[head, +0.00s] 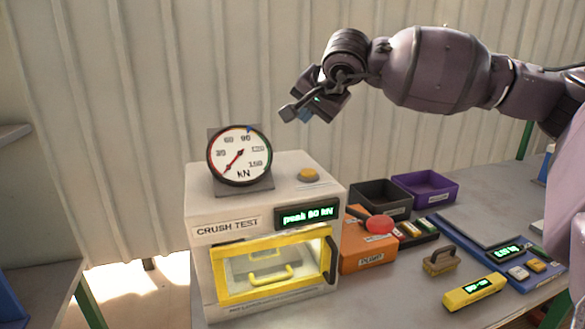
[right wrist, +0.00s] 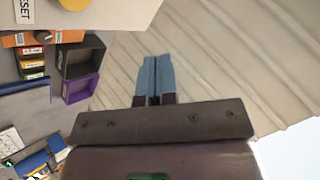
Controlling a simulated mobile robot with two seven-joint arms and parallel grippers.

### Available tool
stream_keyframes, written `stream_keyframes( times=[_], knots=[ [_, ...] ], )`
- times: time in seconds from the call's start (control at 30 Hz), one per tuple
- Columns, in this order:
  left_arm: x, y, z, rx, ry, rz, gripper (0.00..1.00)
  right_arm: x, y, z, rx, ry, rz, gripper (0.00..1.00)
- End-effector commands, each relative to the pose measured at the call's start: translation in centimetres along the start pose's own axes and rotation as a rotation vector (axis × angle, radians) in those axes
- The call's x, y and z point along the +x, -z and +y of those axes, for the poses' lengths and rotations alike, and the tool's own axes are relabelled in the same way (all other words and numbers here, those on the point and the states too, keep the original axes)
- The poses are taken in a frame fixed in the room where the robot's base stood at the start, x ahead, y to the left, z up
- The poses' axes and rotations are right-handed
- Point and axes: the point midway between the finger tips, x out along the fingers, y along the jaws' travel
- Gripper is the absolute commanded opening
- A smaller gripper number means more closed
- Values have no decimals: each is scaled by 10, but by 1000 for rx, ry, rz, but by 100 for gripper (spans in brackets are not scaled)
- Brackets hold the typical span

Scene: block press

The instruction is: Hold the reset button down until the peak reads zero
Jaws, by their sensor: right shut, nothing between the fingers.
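The white crush test press (head: 200,270) stands on the bench with a yellow-framed door that looks closed. Its green display (head: 305,215) appears to read "peak 80 kN". The round dial gauge (head: 239,155) stands on top, its red needle pointing to the lower left. My right gripper (head: 290,113) is above the press, apart from the button. Its blue fingers (right wrist: 154,78) are shut and empty. My left gripper is out of view.
An orange box (head: 368,252) with a red knob (head: 380,225) stands right of the press. Behind it are a black bin (head: 372,192) and a purple bin (head: 425,188).

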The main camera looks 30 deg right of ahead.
Motion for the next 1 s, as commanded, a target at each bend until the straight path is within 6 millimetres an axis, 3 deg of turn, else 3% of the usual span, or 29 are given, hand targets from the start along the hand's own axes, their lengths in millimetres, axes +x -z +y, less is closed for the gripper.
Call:
stream_keyframes(
  times=[0.2,0.63,1.0],
  knots=[
    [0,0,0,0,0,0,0,-1,3,6,-100,-43,16,0],
    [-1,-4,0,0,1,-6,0,1,2,7,-107,-41,13,0],
    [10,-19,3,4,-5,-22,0,28,-15,30,-107,-45,10,0]
  ],
)
